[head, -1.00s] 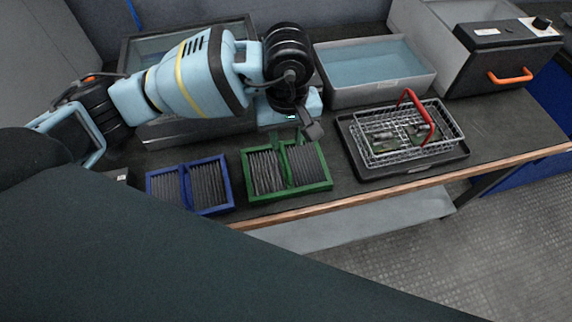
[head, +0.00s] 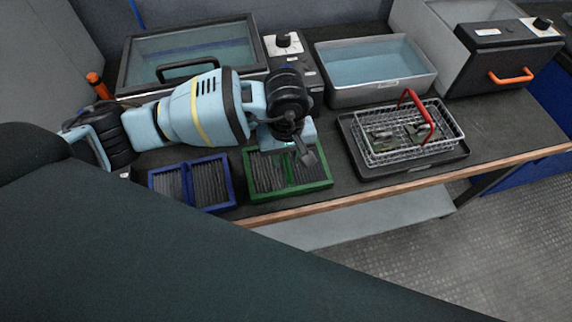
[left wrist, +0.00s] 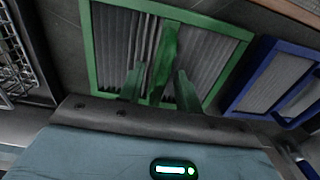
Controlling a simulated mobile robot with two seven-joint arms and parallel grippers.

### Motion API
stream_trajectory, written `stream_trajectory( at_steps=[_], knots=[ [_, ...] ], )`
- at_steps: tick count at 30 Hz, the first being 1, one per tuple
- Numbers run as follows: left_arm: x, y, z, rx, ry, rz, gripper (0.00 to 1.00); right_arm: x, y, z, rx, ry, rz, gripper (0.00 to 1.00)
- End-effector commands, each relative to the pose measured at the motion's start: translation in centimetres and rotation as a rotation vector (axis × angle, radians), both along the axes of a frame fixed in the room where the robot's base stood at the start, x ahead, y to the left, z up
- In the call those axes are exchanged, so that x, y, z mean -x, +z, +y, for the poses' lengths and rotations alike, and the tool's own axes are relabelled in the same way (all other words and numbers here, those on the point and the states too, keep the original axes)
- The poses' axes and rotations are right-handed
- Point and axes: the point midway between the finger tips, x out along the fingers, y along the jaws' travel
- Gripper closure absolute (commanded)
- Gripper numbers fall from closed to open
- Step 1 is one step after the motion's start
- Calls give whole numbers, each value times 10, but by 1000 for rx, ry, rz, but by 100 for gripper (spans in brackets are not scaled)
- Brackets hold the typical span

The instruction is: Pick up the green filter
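The green filter (head: 318,183) has a green frame, grey pleated panels and a raised handle bar across its middle. It lies on the dark bench near the front edge. My left gripper (head: 304,157) is low over its middle and hides part of the handle in the head view. In the left wrist view, the handle of the green filter (left wrist: 166,55) stands between the two fingers of my left gripper (left wrist: 159,78). The fingers are apart, with gaps beside the handle, so the gripper looks open. My right gripper is not in view.
A blue filter (head: 231,187) lies just left of the green one. A wire basket (head: 447,124) with a red handle stands on a black tray (head: 400,174) to the right. Behind are a water-filled tub (head: 345,96), a lidded glass-top tank (head: 150,55) and a box with an orange handle (head: 510,55).

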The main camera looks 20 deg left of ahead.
Motion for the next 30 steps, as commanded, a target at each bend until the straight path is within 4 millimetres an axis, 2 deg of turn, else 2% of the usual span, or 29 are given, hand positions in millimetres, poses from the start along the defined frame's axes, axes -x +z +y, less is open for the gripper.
stream_trajectory(
  at_steps=[4, 5, 12, 23, 26, 30],
  knots=[
    [0, 0, 0, 0, 0, 0, 66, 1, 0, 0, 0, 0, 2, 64],
    [0, 0, 0, 0, 0, 0, 69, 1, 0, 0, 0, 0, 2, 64],
    [0, 0, 0, 1, 0, 1, 100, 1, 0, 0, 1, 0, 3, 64],
    [0, 2, 0, 2, 0, -1, 100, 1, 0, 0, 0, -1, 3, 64],
    [-1, 8, 0, 2, -1, -2, 100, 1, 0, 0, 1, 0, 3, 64],
    [-1, 29, 0, 2, -1, -5, 100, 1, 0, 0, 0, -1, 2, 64]
  ],
)
